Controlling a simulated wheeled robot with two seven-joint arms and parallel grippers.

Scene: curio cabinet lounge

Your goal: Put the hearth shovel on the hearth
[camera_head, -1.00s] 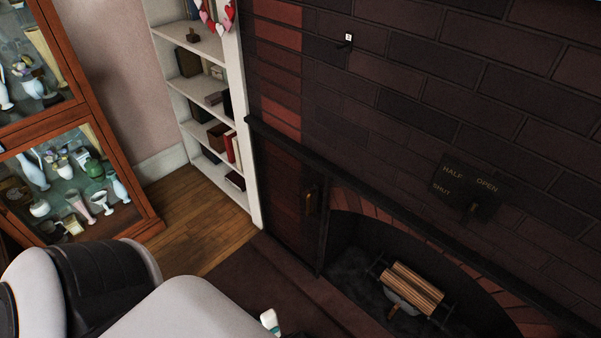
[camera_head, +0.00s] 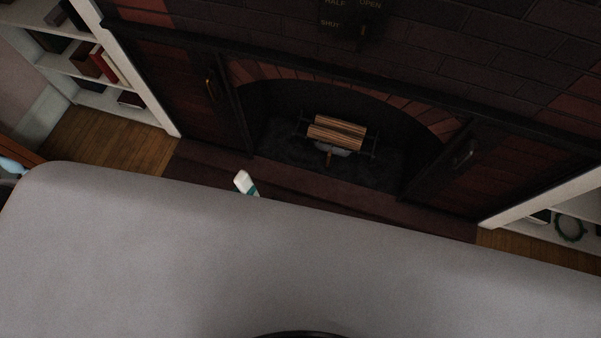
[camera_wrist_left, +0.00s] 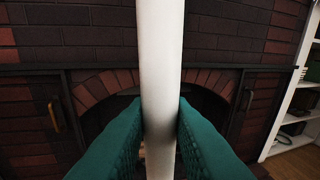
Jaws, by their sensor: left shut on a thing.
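My left gripper (camera_wrist_left: 161,125) has teal fingers shut on a smooth white rod (camera_wrist_left: 161,50), which stands upright in the left wrist view. Its ends are out of that view, and I cannot tell what it belongs to. My right gripper is not in view.
Split logs (camera_head: 337,132) rest on a dark grate in the arched firebox. Dark doors with handles flank it. White shelves stand at the left (camera_head: 120,70) and right (camera_head: 540,200).

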